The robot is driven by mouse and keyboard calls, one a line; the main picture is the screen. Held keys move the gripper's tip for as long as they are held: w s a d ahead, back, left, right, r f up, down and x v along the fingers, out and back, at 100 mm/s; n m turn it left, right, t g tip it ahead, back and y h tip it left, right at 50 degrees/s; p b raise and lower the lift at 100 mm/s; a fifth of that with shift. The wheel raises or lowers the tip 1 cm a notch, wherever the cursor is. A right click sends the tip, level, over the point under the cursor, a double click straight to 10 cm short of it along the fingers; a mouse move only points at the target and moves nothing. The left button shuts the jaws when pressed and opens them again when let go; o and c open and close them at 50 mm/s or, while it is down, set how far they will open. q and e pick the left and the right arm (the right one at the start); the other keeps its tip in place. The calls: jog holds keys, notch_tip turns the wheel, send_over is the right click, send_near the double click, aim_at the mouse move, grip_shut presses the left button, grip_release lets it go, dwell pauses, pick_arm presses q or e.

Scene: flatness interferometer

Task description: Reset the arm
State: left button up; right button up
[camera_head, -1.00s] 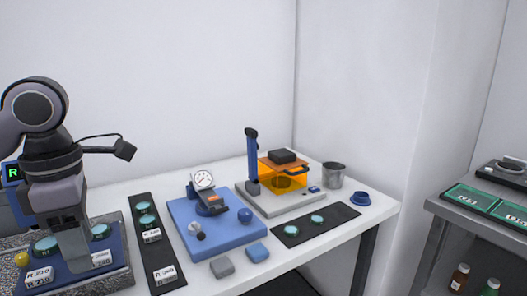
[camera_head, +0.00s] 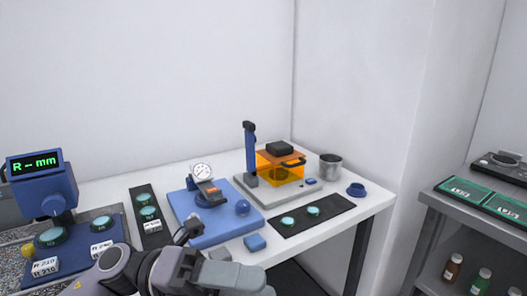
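My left arm (camera_head: 125,270) comes in low at the bottom of the head view, in front of the table's near edge. Its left gripper (camera_head: 245,279) points to the right, with grey fingers partly cut off by the bottom edge. I see nothing clearly held in it, and its finger gap cannot be made out. My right gripper is not in view.
On the table are a blue instrument with a green "R -- mm" display (camera_head: 35,163), a blue dial-gauge stand (camera_head: 232,232), an orange-shielded interferometer (camera_head: 280,168), a dark mat (camera_head: 335,210) with teal discs, and a metal cup (camera_head: 330,167). A side shelf (camera_head: 430,197) stands right.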

pick_arm(q)
jog(key=w+a+f+n+t+y, duration=0.2)
jog(key=w+a+f+n+t, duration=0.15)
jog(key=n+t, duration=0.55)
jog(key=w+a+f+n+t+y+p, duration=0.1)
jog(key=w+a+f+n+t+y, duration=0.15)
jog(key=f+n+t, duration=0.55)
jog(key=w+a+f+n+t+y, duration=0.1)
jog(key=w+a+n+t+y, duration=0.15)
jog(key=n+t, duration=0.65)
jog(key=s+a+f+n+g+y, duration=0.5)
jog(key=s+f+n, duration=0.2)
jog(key=f, duration=0.4)
jog(key=s+a+f+n+g+y, duration=0.4)
jog(key=s+f+n, duration=0.3)
jog(key=f, duration=0.4)
jog(key=shift+s+a+f+n+g+y+p, duration=0.35)
jog(key=shift+s+g, duration=0.2)
jog(key=shift+g, duration=0.25)
